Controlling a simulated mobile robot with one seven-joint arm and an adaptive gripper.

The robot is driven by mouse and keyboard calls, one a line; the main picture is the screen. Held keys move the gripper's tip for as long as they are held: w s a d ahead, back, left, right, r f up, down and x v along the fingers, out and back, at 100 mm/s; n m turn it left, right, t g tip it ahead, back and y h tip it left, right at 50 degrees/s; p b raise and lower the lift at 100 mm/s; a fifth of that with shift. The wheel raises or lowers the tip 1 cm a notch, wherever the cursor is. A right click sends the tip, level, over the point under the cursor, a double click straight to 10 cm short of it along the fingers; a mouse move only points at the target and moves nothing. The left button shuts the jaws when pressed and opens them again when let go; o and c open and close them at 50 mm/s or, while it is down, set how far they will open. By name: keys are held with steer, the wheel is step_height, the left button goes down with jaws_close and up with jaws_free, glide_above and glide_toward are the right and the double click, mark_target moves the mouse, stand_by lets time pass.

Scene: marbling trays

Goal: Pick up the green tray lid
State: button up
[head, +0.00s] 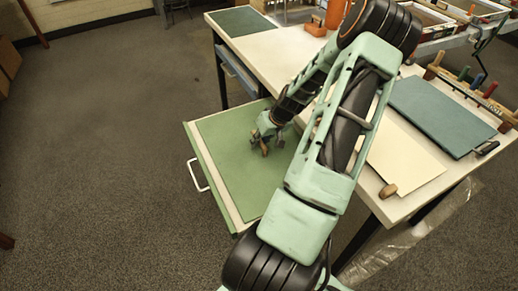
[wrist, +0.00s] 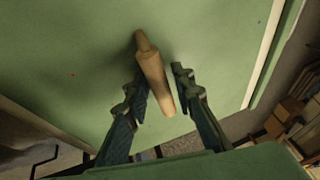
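The green tray lid (head: 228,150) is a flat green panel lying in a pale-rimmed tray or drawer (head: 210,184) that juts from the left side of the white table. A wooden handle (wrist: 154,72) stands on the lid; it also shows in the head view (head: 264,149). My gripper (wrist: 159,80) is open over the lid, with one dark finger on each side of the handle. Gaps show between the handle and both fingers in the wrist view. My arm hides the lid's right part in the head view.
The white table (head: 280,52) holds a dark green board (head: 240,21) at the back left. A dark teal panel (head: 440,115), a cream sheet (head: 402,160) and several coloured-handled tools lie at right. A white pull handle (head: 197,176) sticks out at the tray's left. Open floor (head: 110,150) lies left.

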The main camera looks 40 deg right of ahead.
jaws_close()
steer(key=shift+r, duration=0.1)
